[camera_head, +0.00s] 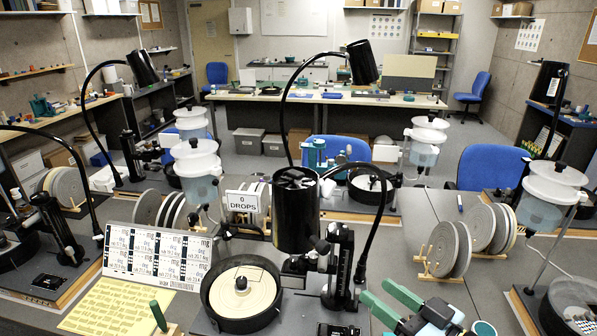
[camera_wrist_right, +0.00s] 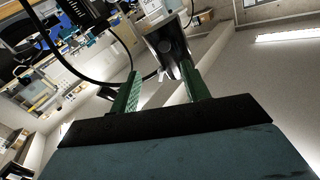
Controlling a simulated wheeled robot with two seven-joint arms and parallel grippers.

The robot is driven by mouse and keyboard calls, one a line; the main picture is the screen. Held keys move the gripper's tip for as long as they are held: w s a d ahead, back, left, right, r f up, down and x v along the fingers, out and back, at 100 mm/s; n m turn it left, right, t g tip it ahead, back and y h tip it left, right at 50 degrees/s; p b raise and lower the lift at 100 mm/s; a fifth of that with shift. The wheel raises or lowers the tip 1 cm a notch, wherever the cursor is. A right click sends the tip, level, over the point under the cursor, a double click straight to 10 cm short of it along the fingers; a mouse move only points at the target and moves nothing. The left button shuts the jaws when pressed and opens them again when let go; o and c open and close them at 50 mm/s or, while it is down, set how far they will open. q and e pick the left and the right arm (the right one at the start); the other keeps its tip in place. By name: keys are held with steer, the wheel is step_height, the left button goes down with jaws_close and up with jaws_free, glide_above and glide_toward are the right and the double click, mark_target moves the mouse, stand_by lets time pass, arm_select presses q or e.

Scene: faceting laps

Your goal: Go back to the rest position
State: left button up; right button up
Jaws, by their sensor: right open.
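My right gripper (camera_head: 386,299) shows at the bottom of the head view, right of the middle, with green fingers apart. In the right wrist view my right gripper (camera_wrist_right: 160,78) has its two green fingers spread with nothing held between them. A black lamp shade (camera_wrist_right: 166,42) shows beyond the fingertips there.
A black lamp (camera_head: 296,208) on a curved neck and a black mast (camera_head: 340,262) stand close left of my right gripper. Several lap discs (camera_head: 447,248) stand in a wooden rack behind it.

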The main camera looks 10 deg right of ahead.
steer(key=s+d+f+m+g+h, duration=0.1)
steer(key=s+d+f+g+h, duration=0.2)
steer(key=s+f+g+h, duration=1.1)
steer(key=s+f+y+b, duration=0.2)
steer(key=s+f+y, duration=0.1)
steer(key=f, duration=1.3)
steer(key=s+f+y+b, duration=0.2)
steer(key=f, duration=1.4)
steer(key=s+d+f+b, duration=0.2)
steer(key=s+f+b, duration=0.2)
steer(key=s+f, duration=1.2)
step_height(320, 180, down, 3)
steer(key=shift+s+d+f, duration=0.1)
steer(key=shift+s+d, duration=0.2)
steer(key=shift+c, duration=0.3)
